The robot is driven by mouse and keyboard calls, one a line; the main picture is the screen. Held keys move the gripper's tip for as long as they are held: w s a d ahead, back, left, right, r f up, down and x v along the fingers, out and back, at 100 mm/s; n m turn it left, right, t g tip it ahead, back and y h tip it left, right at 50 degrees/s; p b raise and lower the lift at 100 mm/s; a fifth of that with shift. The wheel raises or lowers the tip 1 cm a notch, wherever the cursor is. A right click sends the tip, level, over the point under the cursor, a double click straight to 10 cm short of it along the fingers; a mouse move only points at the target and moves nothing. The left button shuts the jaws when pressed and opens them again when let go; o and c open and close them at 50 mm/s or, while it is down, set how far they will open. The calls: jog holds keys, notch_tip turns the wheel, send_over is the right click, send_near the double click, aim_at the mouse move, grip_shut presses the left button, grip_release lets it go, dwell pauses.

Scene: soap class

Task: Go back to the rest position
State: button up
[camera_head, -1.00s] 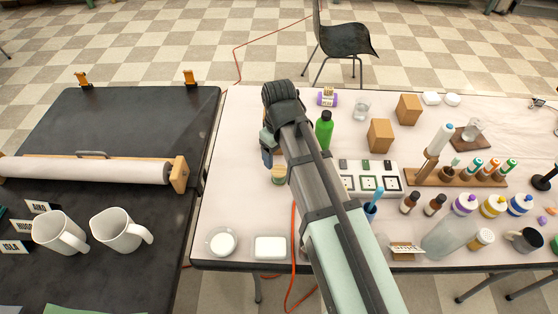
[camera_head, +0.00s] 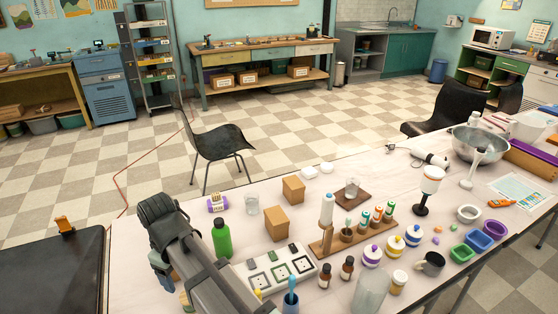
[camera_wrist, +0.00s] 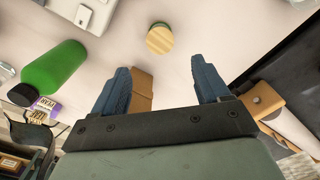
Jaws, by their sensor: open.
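My gripper (camera_wrist: 163,90) shows in the wrist view with its two blue-padded fingers wide apart and nothing between them. A small round pale wooden piece (camera_wrist: 160,39) lies on the table beyond the fingertips, apart from them. A green bottle (camera_wrist: 53,68) lies to the left of the fingers in that view. In the head view my arm reaches up from the bottom edge, left of the green bottle (camera_head: 221,238). The gripper there is mostly hidden behind my wrist, with only a bit of blue showing.
A wooden rack of tubes (camera_head: 343,236), small brown bottles (camera_head: 325,276) and two wooden blocks (camera_head: 277,222) stand close by. A dark table (camera_head: 52,265) is at left, and a chair (camera_head: 217,148) stands behind.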

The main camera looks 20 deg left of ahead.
jog(key=w+d+f+m+t+h, duration=0.1)
jog(key=w+d+m+t+h, duration=0.15)
jog(key=w+d+m, duration=0.8)
jog(key=w+d+f+m+t+h, duration=0.1)
jog(key=w+d+m+t+h, duration=0.15)
jog(key=w+d, duration=1.4)
jog(key=w+d+f+m+g+h, duration=0.15)
jog(key=w+d+m, duration=0.25)
jog(key=d, duration=1)
jog(key=w+d+m+h, duration=0.2)
jog(key=w+d+m, duration=0.2)
jog(key=d, duration=0.9)
jog(key=d+f+m+g, duration=0.1)
jog(key=d+f+m, duration=0.1)
jog(key=d, duration=1)
jog(key=d+f+m, duration=0.2)
jog(key=d+f, duration=0.1)
jog(key=d, duration=0.8)
jog(key=s+f+g+y, duration=0.4)
jog(key=s+f+g, duration=0.2)
jog(key=s+f, duration=1.4)
jog(key=s+a+f+n+g+y, duration=0.3)
jog(key=s+a+f+n, duration=0.3)
jog(key=s+a+f, duration=1.3)
jog(key=s+y, duration=0.1)
jog(key=s, duration=0.2)
jog(key=shift+s+a+f+n, duration=0.15)
jog(key=shift+s+n, duration=0.2)
jog(key=shift+n, duration=0.05)
